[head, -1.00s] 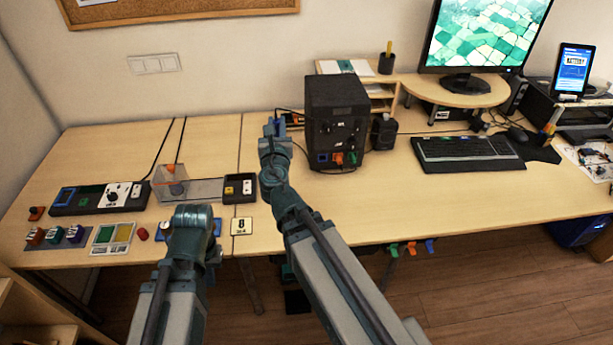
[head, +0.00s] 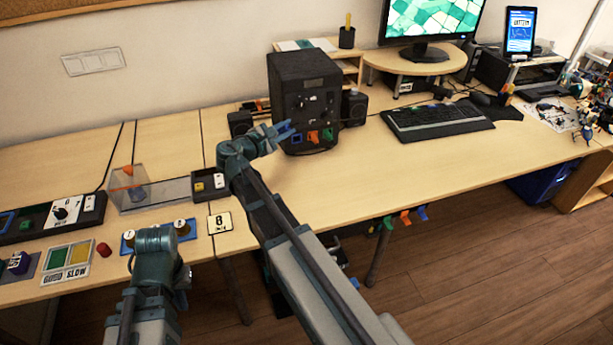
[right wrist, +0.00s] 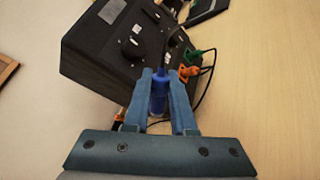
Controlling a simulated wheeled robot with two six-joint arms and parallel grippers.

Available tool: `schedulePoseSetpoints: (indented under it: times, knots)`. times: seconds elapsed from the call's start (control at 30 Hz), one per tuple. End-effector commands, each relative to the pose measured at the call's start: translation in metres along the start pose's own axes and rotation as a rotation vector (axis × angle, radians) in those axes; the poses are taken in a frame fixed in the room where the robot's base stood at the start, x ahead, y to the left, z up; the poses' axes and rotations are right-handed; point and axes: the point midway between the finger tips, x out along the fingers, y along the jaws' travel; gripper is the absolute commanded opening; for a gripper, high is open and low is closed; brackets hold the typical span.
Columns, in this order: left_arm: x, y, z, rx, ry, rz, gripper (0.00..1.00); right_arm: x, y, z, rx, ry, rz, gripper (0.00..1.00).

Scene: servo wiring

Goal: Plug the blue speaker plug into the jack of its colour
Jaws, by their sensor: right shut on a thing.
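The black speaker box (head: 303,90) stands on the desk with a blue jack (head: 297,139) low on its front. My right gripper (head: 284,129) is at the box's lower left front, close to that jack. In the right wrist view my right gripper (right wrist: 159,76) is shut on the blue plug (right wrist: 158,92), which points toward the box face. The plug's tip and the blue jack are hidden there, so I cannot tell whether they touch. My left gripper (head: 155,245) hangs over the desk's front edge at the left; its fingers are hidden.
An orange plug (right wrist: 188,72) and a green plug (right wrist: 196,54) sit beside the blue one at the box, with dark cables. Small speakers (head: 354,107) flank the box. A keyboard (head: 436,118) lies to the right. The desk in front of the box is clear.

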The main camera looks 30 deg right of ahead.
Motion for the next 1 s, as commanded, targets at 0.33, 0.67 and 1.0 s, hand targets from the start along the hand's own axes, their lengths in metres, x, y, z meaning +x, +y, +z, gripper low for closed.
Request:
schedulePoseSetpoints:
  times: [0.33, 0.67, 1.0]
  knots:
    - [0.081, 0.008, -0.005, 0.0, 0.0, 0.0, 0.0, 0.049, -0.094, -0.028, 0.664, -0.415, -0.258, 0.0]
    - [0.094, 0.009, -0.005, 0.0, 0.0, 0.0, 0.0, 0.049, -0.115, -0.025, 0.814, -0.582, -0.297, 0.0]
    - [0.093, 0.009, -0.005, 0.0, 0.0, 0.0, 0.0, 0.048, -0.115, -0.025, 0.813, -0.583, -0.295, 0.0]
